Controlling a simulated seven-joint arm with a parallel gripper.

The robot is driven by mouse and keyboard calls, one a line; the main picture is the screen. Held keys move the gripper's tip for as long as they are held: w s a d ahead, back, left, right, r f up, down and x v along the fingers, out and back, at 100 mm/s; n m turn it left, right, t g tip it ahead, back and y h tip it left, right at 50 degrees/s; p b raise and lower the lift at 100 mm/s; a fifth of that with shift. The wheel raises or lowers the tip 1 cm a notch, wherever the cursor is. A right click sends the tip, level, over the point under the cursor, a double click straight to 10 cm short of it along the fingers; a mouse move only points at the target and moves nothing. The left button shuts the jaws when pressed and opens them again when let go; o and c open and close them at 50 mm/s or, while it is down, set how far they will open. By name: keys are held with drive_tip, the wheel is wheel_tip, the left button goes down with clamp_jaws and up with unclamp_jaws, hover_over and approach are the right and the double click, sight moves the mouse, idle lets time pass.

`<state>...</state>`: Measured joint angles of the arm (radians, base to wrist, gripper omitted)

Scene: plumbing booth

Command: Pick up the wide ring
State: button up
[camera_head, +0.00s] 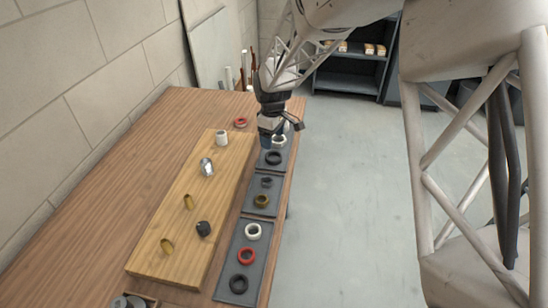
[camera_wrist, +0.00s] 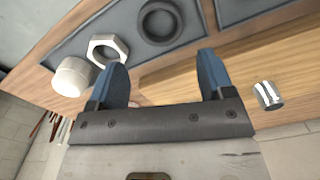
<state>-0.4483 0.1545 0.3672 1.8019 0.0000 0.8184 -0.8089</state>
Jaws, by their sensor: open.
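Several rings are in view, and I cannot tell for sure which is the wide ring. A thick black ring (camera_head: 273,158) lies flat on the far grey tray (camera_head: 264,169); it also shows in the wrist view (camera_wrist: 160,22), beyond the gap between my fingertips. The near tray (camera_head: 233,259) holds a white ring (camera_head: 253,231), a red ring (camera_head: 246,256) and another black ring (camera_head: 239,283). A brass ring (camera_head: 261,201) lies on the middle tray. My gripper (camera_wrist: 163,68) is open and empty above the far end of the table, near a white hex nut (camera_wrist: 107,50).
A wooden board (camera_head: 150,263) carries a white cylinder (camera_head: 221,138), a chrome piece (camera_head: 207,167), brass pieces and a black piece (camera_head: 203,228). A red ring (camera_head: 240,122) lies behind the board. A white cap (camera_wrist: 73,77) stands beside the nut. Bare tabletop (camera_head: 120,170) lies left.

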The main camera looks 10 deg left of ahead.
sight(272, 153)
idle(0.3)
drive_tip(key=shift+f, duration=1.25)
drive_tip(key=shift+f, duration=0.1)
drive_tip(key=shift+f, duration=2.5)
drive_tip(key=shift+c, duration=0.4)
drive_tip(key=c, duration=0.6)
drive_tip(key=shift+r, duration=0.15)
